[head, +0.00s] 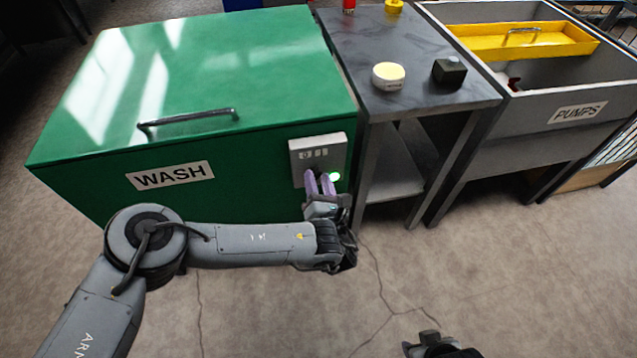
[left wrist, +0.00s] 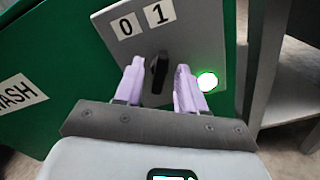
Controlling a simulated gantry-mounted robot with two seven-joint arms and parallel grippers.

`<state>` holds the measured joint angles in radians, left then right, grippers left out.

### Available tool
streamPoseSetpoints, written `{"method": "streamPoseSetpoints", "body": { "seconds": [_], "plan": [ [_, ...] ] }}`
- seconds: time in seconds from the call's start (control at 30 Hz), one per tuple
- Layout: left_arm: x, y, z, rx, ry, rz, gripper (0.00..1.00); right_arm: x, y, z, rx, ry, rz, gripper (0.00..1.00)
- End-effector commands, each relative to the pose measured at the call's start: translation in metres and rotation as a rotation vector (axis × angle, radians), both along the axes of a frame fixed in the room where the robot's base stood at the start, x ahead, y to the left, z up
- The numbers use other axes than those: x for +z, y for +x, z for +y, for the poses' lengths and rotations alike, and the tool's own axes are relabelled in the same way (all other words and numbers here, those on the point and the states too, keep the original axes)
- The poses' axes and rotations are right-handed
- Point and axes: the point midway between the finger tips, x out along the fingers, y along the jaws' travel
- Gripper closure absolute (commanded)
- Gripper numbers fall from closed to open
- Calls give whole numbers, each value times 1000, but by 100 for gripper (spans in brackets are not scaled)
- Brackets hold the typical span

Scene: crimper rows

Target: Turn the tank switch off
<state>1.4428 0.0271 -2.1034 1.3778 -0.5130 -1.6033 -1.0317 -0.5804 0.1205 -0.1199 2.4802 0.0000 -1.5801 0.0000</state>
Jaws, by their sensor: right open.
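The tank switch is a black knob (left wrist: 158,72) on a grey switch plate (head: 304,147) on the front of the green WASH tank (head: 245,160). In the left wrist view the plate carries the labels 0 (left wrist: 126,25) and 1 (left wrist: 157,14), and the knob points roughly toward the 1. A green lamp (left wrist: 207,81) glows beside it. My left gripper (head: 320,183) is open, its purple fingers on either side of the knob with gaps visible. In the head view the fingers hide the knob. My right gripper (head: 428,343) shows partly at the bottom edge, away from the tank.
A grey metal table (head: 455,97) stands right of the tank, with a round cream button (head: 388,75) and a dark block (head: 449,71) on top. Further right is a PUMPS bin (head: 540,112) with a yellow tray (head: 520,42). The floor in front is clear.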

Motion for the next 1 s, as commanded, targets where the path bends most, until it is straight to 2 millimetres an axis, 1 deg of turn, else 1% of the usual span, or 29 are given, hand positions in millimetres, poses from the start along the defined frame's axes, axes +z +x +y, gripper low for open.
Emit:
{"method": "streamPoseSetpoints", "body": {
  "seconds": [0.27, 0.3, 0.37, 0.53, 0.83, 1.0],
  "plan": [
    [0, 1, 0, 0, 0, 0, 61, 0, 0, 0, 1, -1, 0, 57],
    [0, 1, 0, 0, 0, 0, 64, 0, 0, 0, 1, -1, 0, 57],
    [0, 1, 0, 0, 0, 0, 73, 0, 0, 0, 1, -1, 0, 57],
    [0, 1, 0, 0, 1, 0, 99, 0, 0, 0, 1, -1, 0, 57],
    [0, 1, 0, 0, -8, -2, 100, -1, 0, 0, 1, -1, 0, 57],
    [0, 1, 1, 0, -52, -11, 100, -3, 0, 0, 1, -1, 0, 57]
  ]
}}
